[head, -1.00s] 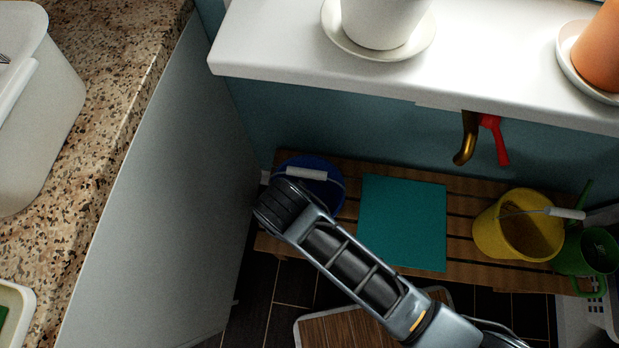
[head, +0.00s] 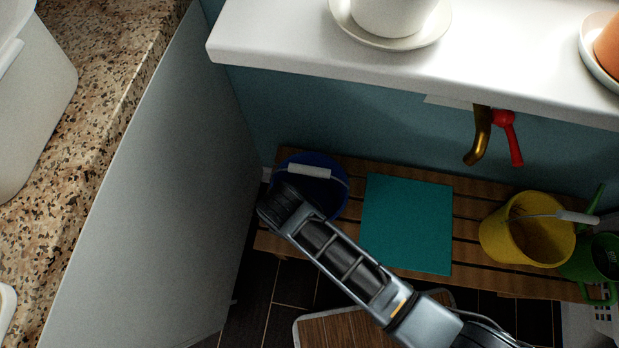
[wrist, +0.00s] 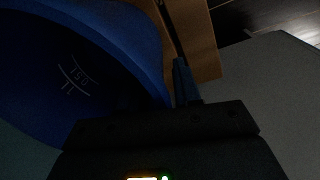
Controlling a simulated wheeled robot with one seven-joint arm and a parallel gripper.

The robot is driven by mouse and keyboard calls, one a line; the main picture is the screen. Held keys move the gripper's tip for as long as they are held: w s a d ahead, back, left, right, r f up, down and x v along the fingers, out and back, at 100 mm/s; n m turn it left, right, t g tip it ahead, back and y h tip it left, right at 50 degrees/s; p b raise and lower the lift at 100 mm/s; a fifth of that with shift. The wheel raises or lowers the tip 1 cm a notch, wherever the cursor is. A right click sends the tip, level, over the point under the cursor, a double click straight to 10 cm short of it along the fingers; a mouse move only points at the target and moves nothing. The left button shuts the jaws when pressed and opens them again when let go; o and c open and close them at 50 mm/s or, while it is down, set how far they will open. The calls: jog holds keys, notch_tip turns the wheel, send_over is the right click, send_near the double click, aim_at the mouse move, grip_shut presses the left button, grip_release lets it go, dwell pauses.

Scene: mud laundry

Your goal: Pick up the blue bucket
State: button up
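The blue bucket (head: 322,198) stands upright on the slatted wooden bench at its left end, with its white handle grip (head: 309,171) lying across the top. My arm's end covers its front left part in the head view. In the wrist view the bucket (wrist: 130,35) fills the upper left, with volume marks on its dark inner wall. My gripper (wrist: 178,85) is at the bucket's rim. One finger shows just outside the wall; the other is lost in the dark. I cannot tell whether the fingers touch the wall.
A teal mat (head: 407,224) lies on the bench (head: 466,207) right of the bucket. A yellow bucket (head: 500,242) and green watering can (head: 592,263) stand farther right. A grey panel (head: 150,210) is close on the left. A white shelf (head: 500,60) and brass tap (head: 480,140) overhang the bench.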

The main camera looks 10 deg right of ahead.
grip_shut()
jog(key=shift+r, duration=0.1)
dwell(0.5)
